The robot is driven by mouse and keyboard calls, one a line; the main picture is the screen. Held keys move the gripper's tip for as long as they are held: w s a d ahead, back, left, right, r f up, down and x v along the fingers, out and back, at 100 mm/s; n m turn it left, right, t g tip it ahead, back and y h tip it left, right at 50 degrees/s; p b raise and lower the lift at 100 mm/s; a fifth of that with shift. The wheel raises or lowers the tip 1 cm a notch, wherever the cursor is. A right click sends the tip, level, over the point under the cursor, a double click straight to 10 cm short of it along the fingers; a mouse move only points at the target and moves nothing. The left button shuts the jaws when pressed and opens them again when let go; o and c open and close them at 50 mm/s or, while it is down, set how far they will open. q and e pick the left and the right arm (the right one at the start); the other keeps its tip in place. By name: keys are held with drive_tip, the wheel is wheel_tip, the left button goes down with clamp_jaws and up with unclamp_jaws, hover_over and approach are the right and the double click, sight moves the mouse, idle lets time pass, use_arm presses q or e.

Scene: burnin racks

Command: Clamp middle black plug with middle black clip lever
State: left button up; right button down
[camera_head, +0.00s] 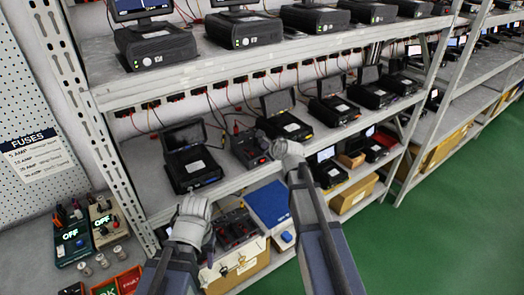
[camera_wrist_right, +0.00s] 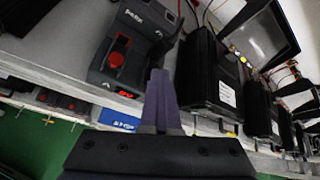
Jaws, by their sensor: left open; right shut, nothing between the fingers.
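A small dark unit (camera_head: 248,148) with red parts stands on the middle shelf. It also shows in the right wrist view (camera_wrist_right: 112,78), with a red knob and a small lit red display. My right gripper (camera_head: 266,142) is at its right side in the head view; in the right wrist view its fingers (camera_wrist_right: 159,85) are together and empty, just in front of the unit. My left gripper (camera_head: 192,212) is open, lower left, near the shelf's front edge. I cannot make out the middle black plug or the middle black clip lever.
Open-lid black cases (camera_head: 192,165) stand beside the unit, left and right along the shelf (camera_head: 150,205). Below are a box of dark parts (camera_head: 245,268) and a blue-topped box (camera_head: 267,203). An upper shelf (camera_head: 200,70) overhangs with hanging cables. Green floor (camera_head: 440,220) lies clear at right.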

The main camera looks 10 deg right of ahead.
drive_tip(key=shift+a+f, duration=0.15)
drive_tip(key=shift+f, duration=0.1)
idle(0.3)
drive_tip(key=shift+w+r, duration=0.2)
idle(0.3)
drive_tip(key=shift+r, duration=0.1)
drive_tip(key=shift+w+r+p, duration=0.2)
drive_tip(key=shift+r+p, duration=0.45)
drive_tip(key=shift+p, duration=0.35)
drive_tip(key=r+p, duration=0.2)
drive_tip(key=s+r+p, duration=0.1)
drive_tip(key=shift+d+r, duration=0.15)
drive_tip(key=shift+d, duration=0.25)
